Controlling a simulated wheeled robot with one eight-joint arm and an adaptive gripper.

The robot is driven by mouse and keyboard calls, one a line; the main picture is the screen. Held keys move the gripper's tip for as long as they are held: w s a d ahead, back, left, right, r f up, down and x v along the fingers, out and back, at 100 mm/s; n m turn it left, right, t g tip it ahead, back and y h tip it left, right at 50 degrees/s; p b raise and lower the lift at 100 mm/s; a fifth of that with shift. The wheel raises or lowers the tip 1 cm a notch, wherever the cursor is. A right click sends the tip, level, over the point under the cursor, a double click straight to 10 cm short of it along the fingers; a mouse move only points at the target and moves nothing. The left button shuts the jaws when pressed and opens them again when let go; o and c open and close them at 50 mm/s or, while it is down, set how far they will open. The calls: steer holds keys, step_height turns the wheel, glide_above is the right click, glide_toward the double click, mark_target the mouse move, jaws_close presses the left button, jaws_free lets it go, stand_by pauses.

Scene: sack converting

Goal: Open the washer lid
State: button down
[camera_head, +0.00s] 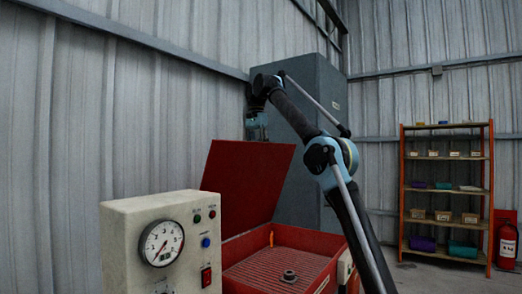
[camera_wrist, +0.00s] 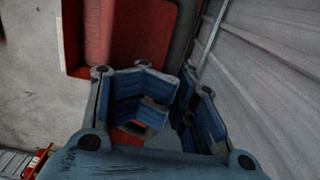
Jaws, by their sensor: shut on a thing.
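The red washer (camera_head: 325,262) stands in the head view with its tub open, showing a ribbed floor and a small dark round part (camera_head: 289,276). Its red lid (camera_head: 245,185) is raised and leans back, hinge side low. My gripper (camera_head: 257,127) is at the lid's top edge, partly hidden, small and dark. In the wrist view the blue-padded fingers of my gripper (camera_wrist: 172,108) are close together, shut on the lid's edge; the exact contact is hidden. A red panel (camera_wrist: 140,35) shows beyond the fingers.
A beige control box (camera_head: 125,235) with a gauge stands in front, left of the washer. A tall grey cabinet (camera_head: 310,105) stands behind the lid. An orange shelf rack (camera_head: 446,218) and a red fire extinguisher (camera_head: 507,244) are at the right. Corrugated walls close in the left and back.

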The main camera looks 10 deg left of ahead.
steer(key=shift+s+d+r, duration=0.3)
steer(key=shift+d+r, duration=0.05)
steer(key=shift+r, duration=0.05)
steer(key=c, duration=1.8)
jaws_free()
steer(key=shift+o, duration=0.8)
steer(key=shift+s+r, duration=0.1)
steer(key=shift+s, duration=0.05)
steer(key=shift+s+r, duration=0.1)
steer(key=shift+d, duration=0.1)
